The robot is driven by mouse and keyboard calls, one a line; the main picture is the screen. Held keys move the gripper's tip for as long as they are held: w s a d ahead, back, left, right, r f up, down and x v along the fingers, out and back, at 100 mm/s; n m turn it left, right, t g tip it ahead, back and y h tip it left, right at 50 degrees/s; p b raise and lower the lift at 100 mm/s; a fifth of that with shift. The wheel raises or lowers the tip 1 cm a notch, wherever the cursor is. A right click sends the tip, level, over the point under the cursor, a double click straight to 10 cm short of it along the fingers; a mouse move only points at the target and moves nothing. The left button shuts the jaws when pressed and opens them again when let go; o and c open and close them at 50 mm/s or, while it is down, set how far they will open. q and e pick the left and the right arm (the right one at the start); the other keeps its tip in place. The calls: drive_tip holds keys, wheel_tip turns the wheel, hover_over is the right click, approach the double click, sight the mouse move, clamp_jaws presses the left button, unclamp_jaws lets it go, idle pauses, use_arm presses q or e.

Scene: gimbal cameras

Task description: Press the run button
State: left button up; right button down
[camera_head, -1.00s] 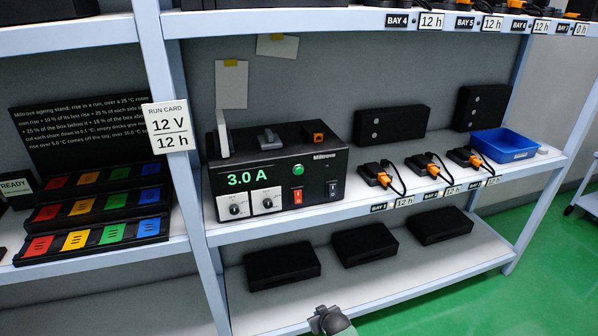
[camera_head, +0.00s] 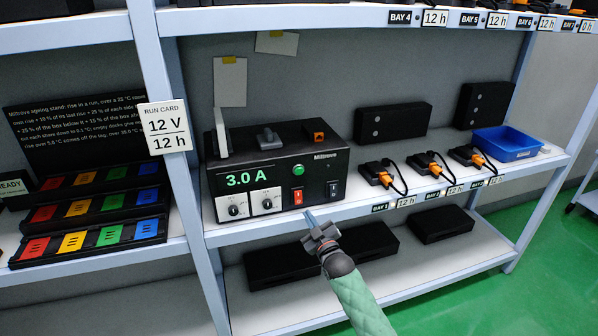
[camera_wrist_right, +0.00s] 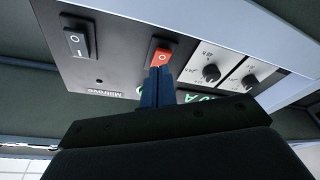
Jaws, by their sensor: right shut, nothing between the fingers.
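The black power unit (camera_head: 275,165) stands on the middle shelf with a green "3.0 A" display (camera_head: 251,178). A round green button (camera_head: 298,169) is on its front; no readable label marks it as run. Below it is a red rocker switch (camera_head: 298,198), also in the right wrist view (camera_wrist_right: 161,56). A black rocker switch (camera_head: 333,189) sits to the right. My right gripper (camera_head: 309,214) is shut and empty, its tips just below and in front of the red switch. In the right wrist view its blue fingers (camera_wrist_right: 158,86) mostly hide the green button. My left gripper is not in view.
Two knobs on white plates (camera_head: 250,205) are left of the red switch. The shelf's front edge (camera_head: 400,200) runs below the unit. Battery docks with orange plugs (camera_head: 430,165) and a blue bin (camera_head: 505,144) stand to the right. A run card (camera_head: 164,127) hangs on the left post.

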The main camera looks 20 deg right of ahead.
sight(299, 171)
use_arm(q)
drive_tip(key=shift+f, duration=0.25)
use_arm(e)
drive_tip(key=s+r+n+t+y, duration=0.1)
drive_tip(key=s+r+n+t, duration=0.1)
drive_tip(key=r, duration=0.4)
drive_tip(key=s+r+n+t+y, duration=0.2)
drive_tip(key=s+r+n+t, duration=0.1)
drive_tip(key=r+n+t, duration=0.1)
drive_tip(key=shift+a+r+n, duration=0.2)
drive_tip(key=shift+r+n, duration=0.2)
drive_tip(key=shift+r, duration=0.45)
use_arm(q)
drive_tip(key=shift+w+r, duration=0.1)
use_arm(e)
drive_tip(key=shift+s, duration=0.1)
use_arm(q)
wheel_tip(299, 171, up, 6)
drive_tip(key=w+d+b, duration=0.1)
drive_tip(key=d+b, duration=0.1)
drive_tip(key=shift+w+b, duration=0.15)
drive_tip(key=shift+b, duration=0.2)
use_arm(e)
drive_tip(key=w, duration=0.8)
drive_tip(key=shift+w+a, duration=0.15)
drive_tip(key=shift+w, duration=0.25)
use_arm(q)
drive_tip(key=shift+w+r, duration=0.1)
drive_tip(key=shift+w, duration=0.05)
